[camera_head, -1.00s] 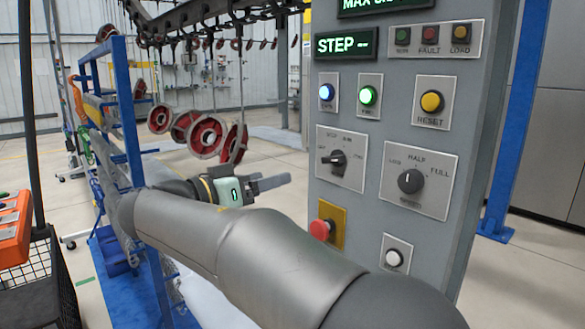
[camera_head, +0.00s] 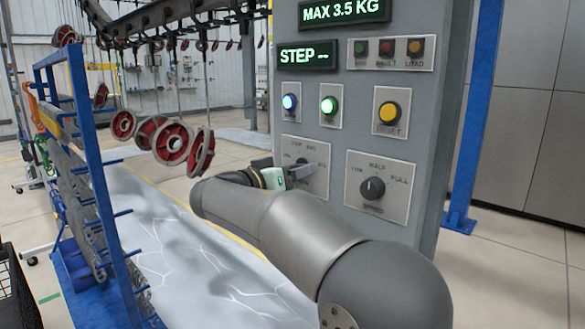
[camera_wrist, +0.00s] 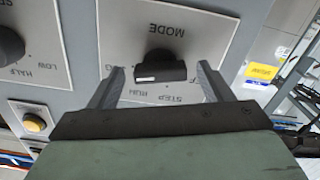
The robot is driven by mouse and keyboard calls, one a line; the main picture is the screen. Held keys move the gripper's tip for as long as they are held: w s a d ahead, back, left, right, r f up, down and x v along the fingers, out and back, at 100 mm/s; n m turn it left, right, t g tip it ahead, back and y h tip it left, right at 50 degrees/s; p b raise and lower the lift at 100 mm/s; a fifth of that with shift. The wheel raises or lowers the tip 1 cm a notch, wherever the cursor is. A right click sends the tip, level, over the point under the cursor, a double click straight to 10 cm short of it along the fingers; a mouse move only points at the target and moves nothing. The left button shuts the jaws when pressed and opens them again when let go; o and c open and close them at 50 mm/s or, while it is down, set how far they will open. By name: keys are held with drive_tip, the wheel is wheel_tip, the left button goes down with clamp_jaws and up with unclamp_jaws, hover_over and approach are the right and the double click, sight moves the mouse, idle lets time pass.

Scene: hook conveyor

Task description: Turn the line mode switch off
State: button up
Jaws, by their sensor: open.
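The line mode switch is a black rotary knob (camera_wrist: 161,67) on a pale plate (camera_wrist: 215,32) in the wrist view, where the plate appears upside down with MODE, STEP and RUN lettering. In the head view, the mode plate (camera_head: 292,146) is partly hidden by my gripper (camera_head: 300,172). In the wrist view, my gripper (camera_wrist: 160,82) is open, with one finger on each side of the knob. I cannot tell whether either finger touches it. The display (camera_head: 307,56) above reads STEP.
The speed knob (camera_head: 373,188) is right of the mode plate. Blue (camera_head: 289,102) and green (camera_head: 329,105) lit buttons and a yellow reset button (camera_head: 389,112) sit above. Red wheels (camera_head: 172,143) hang from the conveyor at left, near a blue rack (camera_head: 98,170).

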drive_tip(key=shift+w+d, duration=0.15)
drive_tip(key=c, duration=1)
